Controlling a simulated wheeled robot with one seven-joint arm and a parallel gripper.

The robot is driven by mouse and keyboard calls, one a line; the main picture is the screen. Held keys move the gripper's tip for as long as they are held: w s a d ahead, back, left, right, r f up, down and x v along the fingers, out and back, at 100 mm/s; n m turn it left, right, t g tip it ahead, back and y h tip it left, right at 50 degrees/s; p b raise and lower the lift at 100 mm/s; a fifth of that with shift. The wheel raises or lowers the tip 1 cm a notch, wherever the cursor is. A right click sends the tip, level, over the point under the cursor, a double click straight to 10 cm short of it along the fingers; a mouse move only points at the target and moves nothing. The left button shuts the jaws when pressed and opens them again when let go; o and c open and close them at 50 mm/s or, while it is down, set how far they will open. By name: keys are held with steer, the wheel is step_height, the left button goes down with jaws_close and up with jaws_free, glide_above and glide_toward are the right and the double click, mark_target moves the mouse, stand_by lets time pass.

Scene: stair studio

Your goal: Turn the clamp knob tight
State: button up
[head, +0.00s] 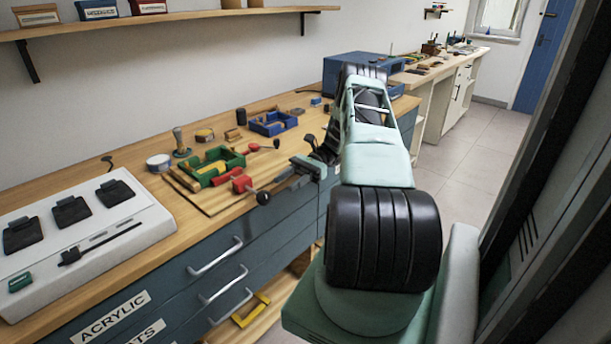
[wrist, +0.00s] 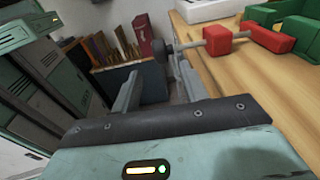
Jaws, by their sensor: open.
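The clamp has a green frame (head: 215,166) on a wooden board, with a red block (head: 240,184) and a rod ending in a dark round knob (head: 263,198) at the bench's front edge. In the wrist view the knob (wrist: 166,51) shows at the end of the grey rod, with the red block (wrist: 218,40) and green frame (wrist: 275,33) to its right. My gripper (head: 283,180) is open beside the knob. In the wrist view my gripper's fingertips (wrist: 157,65) appear on either side of the knob's near side; whether they touch it I cannot tell.
A white device with black pads (head: 80,240) is at the left of the bench. Drawers with metal handles (head: 215,256) are below. A dark panel stands at the right.

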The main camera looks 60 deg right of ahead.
steer(key=b+v, duration=0.1)
steer(key=v, duration=0.6)
steer(key=shift+d+b, duration=0.3)
steer(key=shift+b, duration=0.05)
steer(key=shift+s, duration=0.15)
